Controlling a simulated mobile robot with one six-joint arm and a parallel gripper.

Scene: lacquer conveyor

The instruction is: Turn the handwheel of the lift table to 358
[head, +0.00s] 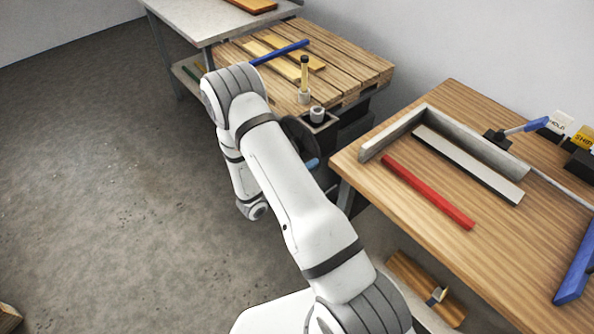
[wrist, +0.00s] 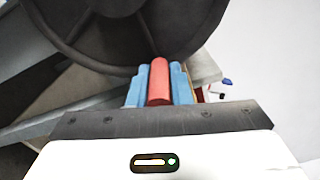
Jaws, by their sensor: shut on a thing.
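The handwheel (wrist: 110,30) is a dark spoked wheel filling the top of the wrist view. Its red grip (wrist: 159,84) sticks out from the lower rim, between the blue fingers of my gripper (wrist: 159,85), which is shut on it. In the head view the dark wheel (head: 296,136) shows only partly behind my arm, at the front side of the lift table (head: 372,72), which has a slatted wooden top. A bit of blue beside the wheel there looks like my fingers. I see no readable height figure in either view.
Yellow boards (head: 280,65) and a blue bar (head: 280,52) lie on the lift table. A wooden workbench (head: 350,160) at right holds a red bar (head: 428,191) and a grey fence. A grey-topped table (head: 205,22) stands behind.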

